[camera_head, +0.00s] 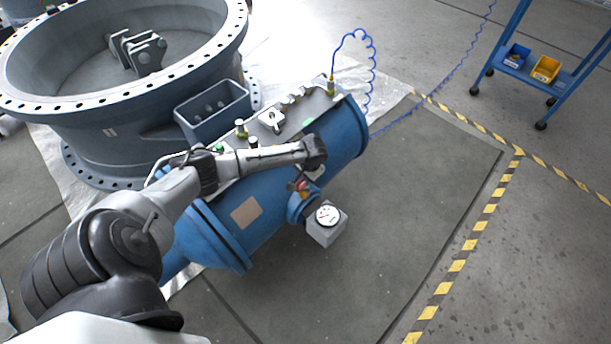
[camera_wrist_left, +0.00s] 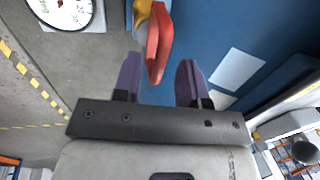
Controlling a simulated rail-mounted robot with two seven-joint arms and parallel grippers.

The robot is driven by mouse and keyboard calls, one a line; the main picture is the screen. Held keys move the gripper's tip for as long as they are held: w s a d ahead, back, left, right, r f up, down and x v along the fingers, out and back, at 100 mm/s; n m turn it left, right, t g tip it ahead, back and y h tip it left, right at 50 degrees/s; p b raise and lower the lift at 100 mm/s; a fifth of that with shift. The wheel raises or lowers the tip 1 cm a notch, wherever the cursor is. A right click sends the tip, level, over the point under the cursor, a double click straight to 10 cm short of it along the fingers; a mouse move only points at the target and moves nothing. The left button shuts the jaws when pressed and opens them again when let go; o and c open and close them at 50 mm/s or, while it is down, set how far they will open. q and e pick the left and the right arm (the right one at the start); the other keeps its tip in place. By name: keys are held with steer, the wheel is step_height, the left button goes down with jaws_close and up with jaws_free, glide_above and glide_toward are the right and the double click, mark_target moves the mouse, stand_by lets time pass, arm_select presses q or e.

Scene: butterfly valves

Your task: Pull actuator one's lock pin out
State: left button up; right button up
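One blue cylindrical actuator (camera_head: 268,205) lies beside a large grey valve body. My left arm reaches across it, and its black wrist end (camera_head: 314,152) is over the actuator's front side. A small red and orange part (camera_head: 303,186) shows just below the wrist. In the left wrist view, a red lever-like piece (camera_wrist_left: 157,42) on a yellow fitting (camera_wrist_left: 141,12) points between the fingertips. My left gripper (camera_wrist_left: 159,68) is open, with purple fingers on either side of the red piece, seemingly not touching it. I cannot identify a lock pin for certain. My right gripper is out of view.
A white-faced gauge (camera_head: 327,215) on a grey block sits close to the red part. The flanged grey valve body (camera_head: 110,125) stands behind left. A coiled blue hose (camera_head: 372,70) rises at the actuator's far end. A blue cart (camera_head: 540,75) stands far right. Front-right floor is clear.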

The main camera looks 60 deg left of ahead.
arm_select(q)
jaws_close()
stand_by(0.3)
steer(key=shift+r, duration=0.1)
step_height(320, 180, up, 4)
steer(key=p, duration=0.5)
steer(key=shift+p, duration=0.5)
steer(key=shift+w, duration=0.1)
